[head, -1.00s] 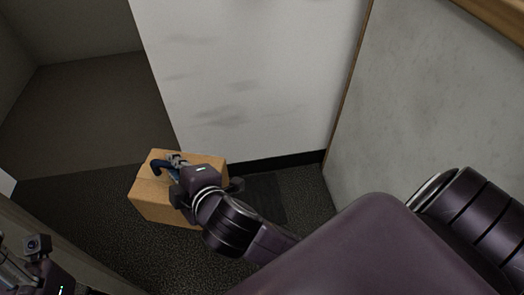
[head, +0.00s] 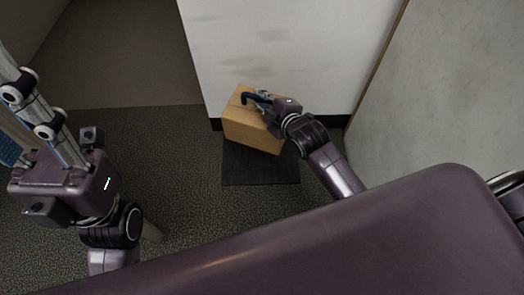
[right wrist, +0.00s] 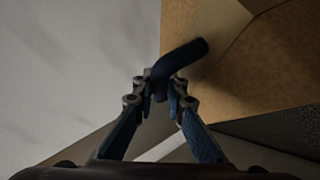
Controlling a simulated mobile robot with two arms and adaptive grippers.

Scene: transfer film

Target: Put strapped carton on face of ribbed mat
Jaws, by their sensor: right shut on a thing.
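The strapped carton (head: 252,127) is a brown box with a dark blue strap handle on top. In the head view it is over the back part of the dark ribbed mat (head: 262,171); I cannot tell whether it touches the mat. My right gripper (head: 264,98) is shut on the handle. The right wrist view shows the fingers (right wrist: 160,90) around the dark handle (right wrist: 183,54), with the carton (right wrist: 245,60) to the right. My left gripper (head: 38,125) is at the left of the head view, away from the carton; its fingertips are not clear.
A white wall panel (head: 285,45) stands right behind the carton, with a black skirting (head: 335,121) at its foot. A grey wall (head: 440,90) closes the right side. Dark carpet (head: 180,165) left of the mat is clear.

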